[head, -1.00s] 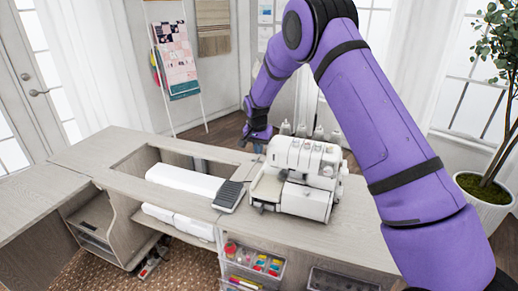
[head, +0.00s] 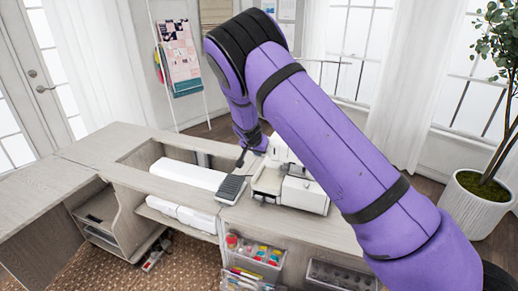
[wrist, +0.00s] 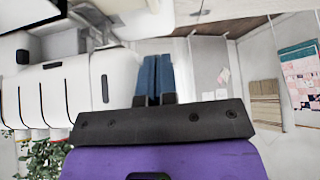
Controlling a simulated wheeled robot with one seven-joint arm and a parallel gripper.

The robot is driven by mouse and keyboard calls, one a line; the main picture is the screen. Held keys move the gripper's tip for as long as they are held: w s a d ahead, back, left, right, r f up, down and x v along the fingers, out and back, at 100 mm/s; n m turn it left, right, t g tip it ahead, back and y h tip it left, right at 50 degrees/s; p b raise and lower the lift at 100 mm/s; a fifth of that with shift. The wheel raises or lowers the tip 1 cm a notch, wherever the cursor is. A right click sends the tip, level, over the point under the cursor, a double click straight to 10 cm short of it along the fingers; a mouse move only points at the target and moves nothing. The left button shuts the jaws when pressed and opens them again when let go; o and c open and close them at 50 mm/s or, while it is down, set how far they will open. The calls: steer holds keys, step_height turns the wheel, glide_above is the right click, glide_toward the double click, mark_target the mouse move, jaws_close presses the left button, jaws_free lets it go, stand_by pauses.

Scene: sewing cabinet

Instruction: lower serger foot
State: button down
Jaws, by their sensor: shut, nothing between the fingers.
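The white serger (head: 298,192) stands on the cabinet top in the head view, its upper right part hidden behind my arm. In the wrist view the serger's white body (wrist: 60,92) fills the left side, with dark slots along it. My gripper (wrist: 155,60) has its two blue fingers pressed together, with nothing between them. They are just beside the serger's white end in the picture; I cannot tell whether they touch it. In the head view my gripper (head: 241,159) is at the serger's left rear. I cannot make out the serger foot in either view.
A dark-keyed grey device (head: 231,188) lies left of the serger. A long white machine (head: 187,174) sits in the cabinet opening. The wooden cabinet top (head: 120,150) is clear at left. A potted plant (head: 480,205) stands at right.

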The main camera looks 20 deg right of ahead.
steer(key=shift+s+f, duration=0.1)
steer(key=shift+f, duration=0.5)
steer(key=shift+r, duration=0.25)
steer(key=shift+r, duration=0.65)
